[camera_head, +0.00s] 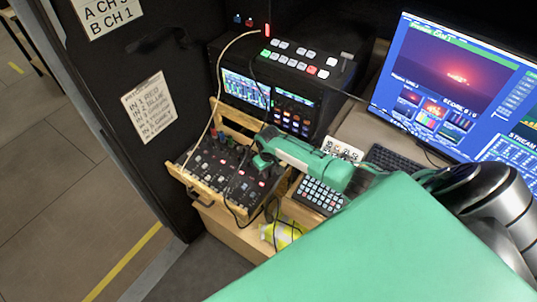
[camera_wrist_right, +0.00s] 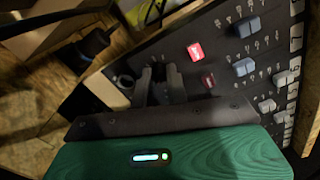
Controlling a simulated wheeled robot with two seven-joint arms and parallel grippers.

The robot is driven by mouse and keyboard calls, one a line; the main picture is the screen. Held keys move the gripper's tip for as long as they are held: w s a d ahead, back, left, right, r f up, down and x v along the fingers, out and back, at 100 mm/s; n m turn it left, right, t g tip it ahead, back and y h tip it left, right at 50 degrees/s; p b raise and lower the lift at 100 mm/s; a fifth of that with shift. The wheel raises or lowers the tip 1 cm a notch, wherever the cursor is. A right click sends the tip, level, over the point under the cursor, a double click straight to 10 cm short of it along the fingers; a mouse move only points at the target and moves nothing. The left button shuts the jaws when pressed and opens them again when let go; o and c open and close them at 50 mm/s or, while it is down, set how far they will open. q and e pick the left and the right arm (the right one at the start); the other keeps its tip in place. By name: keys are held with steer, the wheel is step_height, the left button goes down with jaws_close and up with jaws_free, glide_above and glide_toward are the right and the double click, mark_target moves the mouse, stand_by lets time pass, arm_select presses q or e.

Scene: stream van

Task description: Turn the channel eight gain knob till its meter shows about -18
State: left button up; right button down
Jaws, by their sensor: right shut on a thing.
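The black audio mixer (camera_head: 208,166), with rows of small knobs and red-lit buttons, sits in a wooden pull-out tray (camera_head: 180,173). My right gripper (camera_head: 262,160) reaches in from the right over the panel's right part. In the wrist view its dark fingers (camera_wrist_right: 160,85) are closed at the panel on a knob, which they mostly hide. I cannot read which channel it belongs to. Red and blue-grey caps (camera_wrist_right: 246,27) stand beside the fingers. A small screen (camera_head: 246,90) behind shows coloured bars, too small to read a level. My left gripper is not in view.
A keypad (camera_head: 319,194) lies right of the mixer, under my arm. A switcher (camera_head: 300,58) stands behind, and a large monitor (camera_head: 455,75) at right. Loose cables hang across the mixer. A yellow-and-white packet (camera_head: 282,235) lies below. Labels (camera_head: 149,108) hang on the dark wall.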

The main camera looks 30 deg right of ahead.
steer(key=shift+w, duration=0.1)
stand_by(0.4)
steer(key=c, duration=1.4)
jaws_free()
step_height(320, 180, up, 14)
steer(key=b, duration=0.3)
